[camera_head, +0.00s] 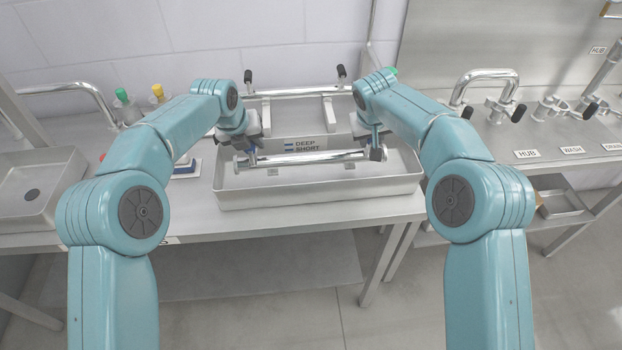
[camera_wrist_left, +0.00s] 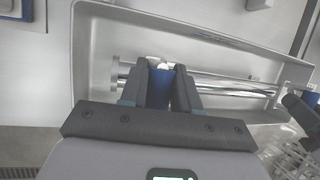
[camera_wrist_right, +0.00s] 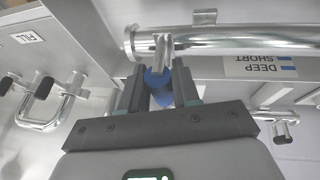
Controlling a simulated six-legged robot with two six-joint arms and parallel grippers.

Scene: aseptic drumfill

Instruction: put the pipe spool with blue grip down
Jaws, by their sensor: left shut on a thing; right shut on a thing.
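The pipe spool (camera_head: 310,158) is a shiny straight metal tube with end flanges, lying level across the width of the grey tray (camera_head: 320,196). My left gripper (camera_head: 250,146) is shut on a blue grip (camera_wrist_left: 159,88) near the spool's left end. My right gripper (camera_head: 375,140) is shut on another blue grip (camera_wrist_right: 158,88) near its right end. The spool also shows in the left wrist view (camera_wrist_left: 225,88) and the right wrist view (camera_wrist_right: 240,40). I cannot tell whether the spool touches the tray floor.
A label reading DEEP SHORT (camera_head: 307,145) is behind the spool. An open basin (camera_head: 40,185) is at left.

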